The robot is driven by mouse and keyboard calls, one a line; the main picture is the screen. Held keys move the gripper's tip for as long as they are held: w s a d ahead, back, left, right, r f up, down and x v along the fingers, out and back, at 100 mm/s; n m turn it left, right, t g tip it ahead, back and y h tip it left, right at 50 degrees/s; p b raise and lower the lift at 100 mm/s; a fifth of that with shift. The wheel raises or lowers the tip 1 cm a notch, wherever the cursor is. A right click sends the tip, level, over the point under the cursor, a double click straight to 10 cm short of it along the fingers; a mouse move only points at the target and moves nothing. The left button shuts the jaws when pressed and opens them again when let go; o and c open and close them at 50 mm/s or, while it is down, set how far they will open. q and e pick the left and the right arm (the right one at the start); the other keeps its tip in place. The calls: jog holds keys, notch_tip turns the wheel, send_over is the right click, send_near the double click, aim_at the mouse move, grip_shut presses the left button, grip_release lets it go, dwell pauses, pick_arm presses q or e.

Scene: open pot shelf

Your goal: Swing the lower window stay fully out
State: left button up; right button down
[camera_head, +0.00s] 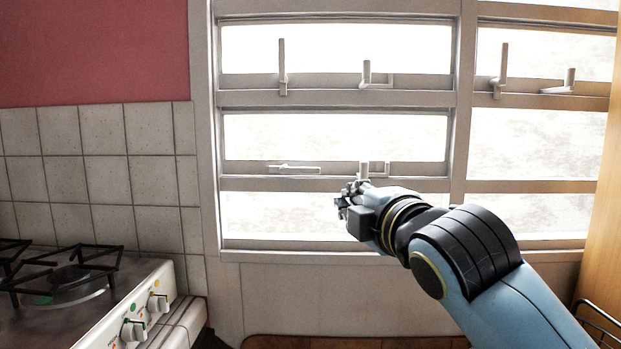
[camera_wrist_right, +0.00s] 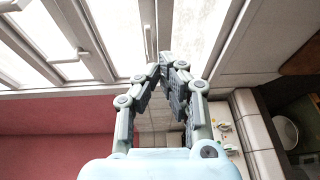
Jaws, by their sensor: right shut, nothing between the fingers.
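The lower window row carries a pale, slim stay (camera_head: 295,169) that lies flat along its bottom rail at the left. A short upright grey fitting (camera_head: 364,168) stands on the same rail further right. My right gripper (camera_head: 342,205) is in front of the lower window, just below that fitting and to the right of the slim stay. In the wrist view my right gripper (camera_wrist_right: 160,70) has its fingertips together with nothing between them. A pale rod (camera_wrist_right: 148,38) on the window frame shows just beyond the fingertips. I cannot tell whether they touch it. My left gripper is out of view.
The upper row has an upright handle (camera_head: 282,68) and another fitting (camera_head: 375,77). A stove (camera_head: 90,295) stands at lower left against white tiles (camera_head: 110,180). A wooden panel (camera_head: 603,215) stands at the right edge.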

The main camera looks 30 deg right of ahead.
notch_tip(320, 180, up, 3)
jog(key=shift+w+a+t, duration=0.15)
jog(key=shift+t, duration=0.15)
jog(key=w+d+p, duration=0.2)
jog(key=w+d, duration=0.3)
jog(key=w, duration=0.2)
jog(key=shift+w+d, duration=0.25)
jog(key=shift+w, duration=0.1)
jog(key=shift+f, duration=0.1)
